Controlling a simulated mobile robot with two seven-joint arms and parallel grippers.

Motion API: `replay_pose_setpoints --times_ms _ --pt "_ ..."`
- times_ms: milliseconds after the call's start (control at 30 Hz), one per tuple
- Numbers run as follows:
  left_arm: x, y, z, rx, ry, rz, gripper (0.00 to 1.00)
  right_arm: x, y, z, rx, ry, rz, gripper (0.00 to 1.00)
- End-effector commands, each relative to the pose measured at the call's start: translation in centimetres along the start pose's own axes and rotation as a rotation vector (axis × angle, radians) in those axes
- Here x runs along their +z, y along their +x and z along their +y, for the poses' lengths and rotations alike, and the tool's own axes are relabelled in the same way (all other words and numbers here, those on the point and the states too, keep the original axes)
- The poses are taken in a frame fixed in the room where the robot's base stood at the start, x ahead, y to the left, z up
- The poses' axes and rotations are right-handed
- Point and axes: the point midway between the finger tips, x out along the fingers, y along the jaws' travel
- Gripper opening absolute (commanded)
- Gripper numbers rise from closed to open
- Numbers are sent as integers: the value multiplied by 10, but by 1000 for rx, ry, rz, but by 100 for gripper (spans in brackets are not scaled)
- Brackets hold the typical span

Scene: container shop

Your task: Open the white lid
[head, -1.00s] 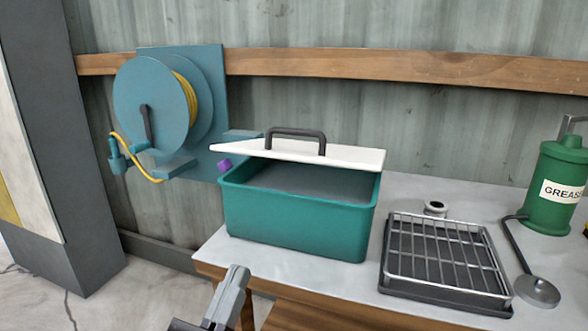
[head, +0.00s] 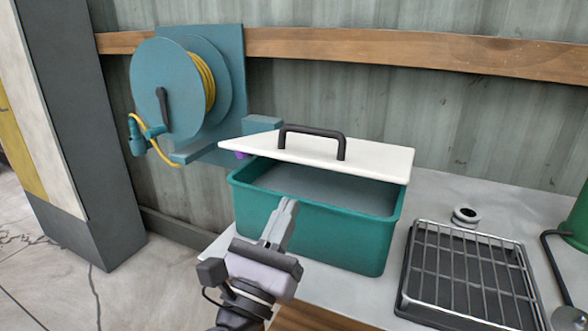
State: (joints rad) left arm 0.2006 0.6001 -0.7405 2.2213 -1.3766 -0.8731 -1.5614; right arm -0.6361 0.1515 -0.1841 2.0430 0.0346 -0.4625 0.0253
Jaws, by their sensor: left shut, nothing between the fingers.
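The white lid (head: 375,164) with a dark arched handle (head: 312,131) is tilted over the green box (head: 345,236). Its front edge stands clear of the box's front rim, so a gap shows the grey inside. My left gripper (head: 287,206) is shut and empty, in front of the box's left front side and below the lid in the picture. I cannot tell whether it touches the box. My right gripper is not in view.
The box stands on a light grey worktop (head: 445,190). A wire rack on a dark tray (head: 465,280) and a small ring-shaped part (head: 465,216) lie to its right. A blue hose reel (head: 180,90) hangs at the wall on the left.

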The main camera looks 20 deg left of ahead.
Motion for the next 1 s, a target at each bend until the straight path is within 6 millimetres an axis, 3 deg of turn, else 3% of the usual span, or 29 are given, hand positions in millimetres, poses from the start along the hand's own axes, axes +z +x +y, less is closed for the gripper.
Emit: replay_pose_setpoints --times_ms 133,300,1000 --pt "2 26 0 1 0 -3 0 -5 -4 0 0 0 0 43" --pt "22 44 0 0 1 -3 0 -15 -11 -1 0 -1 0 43" --pt "32 56 0 1 1 1 0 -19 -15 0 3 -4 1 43"
